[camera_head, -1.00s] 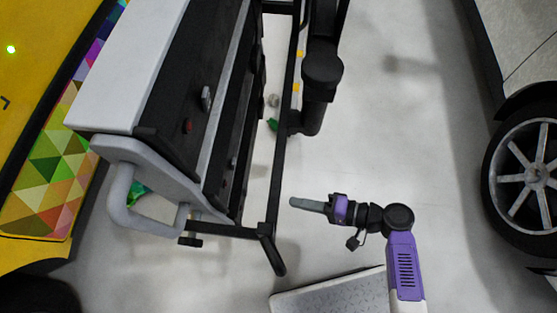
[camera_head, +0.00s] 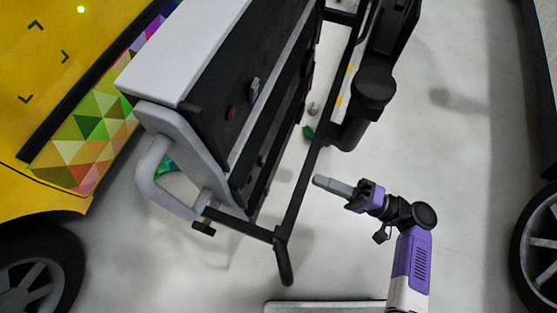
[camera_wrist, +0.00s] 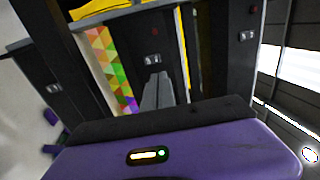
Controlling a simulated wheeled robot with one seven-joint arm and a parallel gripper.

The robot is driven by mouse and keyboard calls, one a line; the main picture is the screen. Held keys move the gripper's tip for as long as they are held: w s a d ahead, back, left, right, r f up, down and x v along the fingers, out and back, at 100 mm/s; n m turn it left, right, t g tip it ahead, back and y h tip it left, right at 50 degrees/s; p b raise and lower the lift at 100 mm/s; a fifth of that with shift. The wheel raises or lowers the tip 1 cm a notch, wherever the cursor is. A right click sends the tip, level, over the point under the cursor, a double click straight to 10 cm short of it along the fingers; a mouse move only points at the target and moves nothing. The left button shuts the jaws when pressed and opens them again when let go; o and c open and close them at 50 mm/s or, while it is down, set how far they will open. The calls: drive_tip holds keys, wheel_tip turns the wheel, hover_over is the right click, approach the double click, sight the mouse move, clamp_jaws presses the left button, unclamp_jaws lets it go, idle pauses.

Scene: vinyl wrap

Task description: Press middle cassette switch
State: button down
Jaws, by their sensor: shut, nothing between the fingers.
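The machine has black cassette panels with small switches. In the wrist view, the middle panel has a pale switch (camera_wrist: 152,60) with a red button above it. A left switch (camera_wrist: 52,88) and a right switch (camera_wrist: 247,35) sit on the neighbouring panels. My gripper (camera_wrist: 157,82) is shut, its grey fingers pointing at the middle panel just below that switch in the picture. In the head view, my gripper (camera_head: 320,181) is empty beside the machine's lower rail, apart from the panels. An upper cassette switch (camera_head: 254,88) and a lower one (camera_head: 262,160) show there.
A black rail (camera_head: 301,195) runs along the machine between its panels and my gripper. A grey handle (camera_head: 150,175) juts from its near end. A yellow car (camera_head: 50,120) stands at left, another car's wheel (camera_head: 540,235) at right. The floor right of my gripper is clear.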

sight(263, 162)
drive_tip(key=x, duration=1.1)
drive_tip(key=shift+a+p, duration=0.35)
drive_tip(key=shift+p, duration=0.05)
drive_tip(key=shift+w, duration=0.1)
drive_tip(key=shift+r, duration=0.1)
